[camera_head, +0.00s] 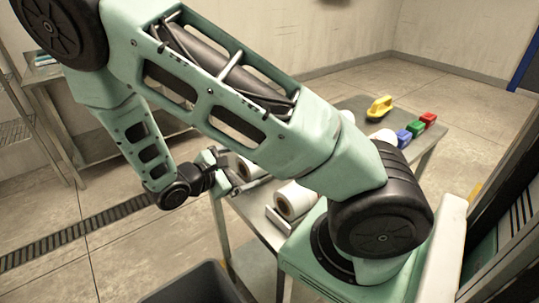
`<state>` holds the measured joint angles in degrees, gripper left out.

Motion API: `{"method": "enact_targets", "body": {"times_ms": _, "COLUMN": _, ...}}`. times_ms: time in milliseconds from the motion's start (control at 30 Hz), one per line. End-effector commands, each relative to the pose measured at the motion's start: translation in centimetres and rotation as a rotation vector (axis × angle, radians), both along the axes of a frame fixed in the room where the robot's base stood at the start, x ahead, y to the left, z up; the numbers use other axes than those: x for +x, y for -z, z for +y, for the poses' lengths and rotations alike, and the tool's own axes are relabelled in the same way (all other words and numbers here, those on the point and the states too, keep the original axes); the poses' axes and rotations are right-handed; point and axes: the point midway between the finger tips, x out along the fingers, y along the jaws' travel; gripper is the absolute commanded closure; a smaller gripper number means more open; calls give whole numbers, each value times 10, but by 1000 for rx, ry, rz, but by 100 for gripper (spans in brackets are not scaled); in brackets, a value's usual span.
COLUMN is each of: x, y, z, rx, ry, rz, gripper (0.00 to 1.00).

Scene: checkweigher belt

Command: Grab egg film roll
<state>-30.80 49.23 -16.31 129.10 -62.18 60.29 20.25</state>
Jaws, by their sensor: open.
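White film rolls stand or lie on a grey table; no label is readable, so I cannot tell which is the egg film roll. One roll (250,168) lies at the table's left end, right at my gripper (236,173). A second roll (296,200) lies nearer, its brown core showing at the end. Parts of other white rounded things (384,136) show behind my arm. My gripper is open at the table's left edge, its fingers pointing right. I cannot tell whether the roll is between the fingers. My arm hides much of the tabletop.
The table (423,158) also holds a yellow tool (379,107) and blue (404,138), green (416,128) and red (428,119) blocks at the far right. A dark bin (195,284) stands on the floor in front. A metal bench (110,150) is at the left. A floor drain crosses the left.

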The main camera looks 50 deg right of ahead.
Motion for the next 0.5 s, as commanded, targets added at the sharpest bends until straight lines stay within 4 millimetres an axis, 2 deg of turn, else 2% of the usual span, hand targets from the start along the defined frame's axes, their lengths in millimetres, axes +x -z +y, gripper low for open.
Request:
{"method": "enact_targets", "body": {"times_ms": 100, "x": -1, "y": 5, "z": -15, "rx": -1, "ry": 2, "rz": 1, "gripper": 3}}
{"method": "enact_targets", "body": {"times_ms": 333, "x": -2, "y": 10, "z": -30, "rx": -1, "ry": 1, "rz": 2, "gripper": 3}}
{"method": "enact_targets", "body": {"times_ms": 500, "x": -3, "y": 20, "z": -54, "rx": -1, "ry": 4, "rz": 3, "gripper": 3}}
